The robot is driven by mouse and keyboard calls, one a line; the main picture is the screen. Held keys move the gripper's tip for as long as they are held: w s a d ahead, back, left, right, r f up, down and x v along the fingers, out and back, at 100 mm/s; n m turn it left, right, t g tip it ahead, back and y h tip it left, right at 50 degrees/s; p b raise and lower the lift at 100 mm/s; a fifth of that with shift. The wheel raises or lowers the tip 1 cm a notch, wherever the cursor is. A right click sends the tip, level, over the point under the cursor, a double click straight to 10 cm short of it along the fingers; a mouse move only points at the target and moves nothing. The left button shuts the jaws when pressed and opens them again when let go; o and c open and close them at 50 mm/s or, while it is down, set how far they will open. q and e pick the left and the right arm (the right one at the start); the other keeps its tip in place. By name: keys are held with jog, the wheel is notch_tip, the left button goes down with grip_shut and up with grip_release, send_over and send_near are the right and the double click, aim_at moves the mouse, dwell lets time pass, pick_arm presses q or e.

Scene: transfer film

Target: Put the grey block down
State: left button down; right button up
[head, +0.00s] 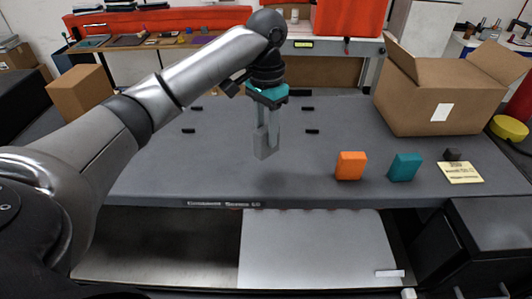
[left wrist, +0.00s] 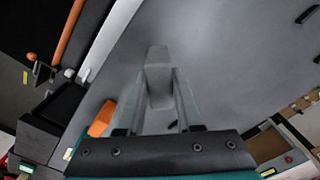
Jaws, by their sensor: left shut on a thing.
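The grey block (head: 264,145) is upright between the fingers of my left gripper (head: 267,127), in the middle of the head view. My left gripper is shut on it and holds it over the grey table (head: 225,170), with a faint shadow on the surface below and to the right. The left wrist view shows the grey block (left wrist: 158,85) between the two fingertips. My right gripper is not in view.
An orange block (head: 351,166), a teal block (head: 405,167) and a small dark block (head: 452,154) by a yellow note (head: 460,173) stand to the right. An open cardboard box (head: 435,95) is at the back right. The table's left part is clear apart from small black pieces.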

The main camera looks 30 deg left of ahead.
aim_at(266, 154)
pick_arm(q)
jog(key=shift+f, duration=3.2)
jog(key=shift+f, duration=0.15)
jog(key=c, duration=0.6)
grip_release()
notch_tip(266, 154, up, 12)
jog(key=shift+r, duration=0.15)
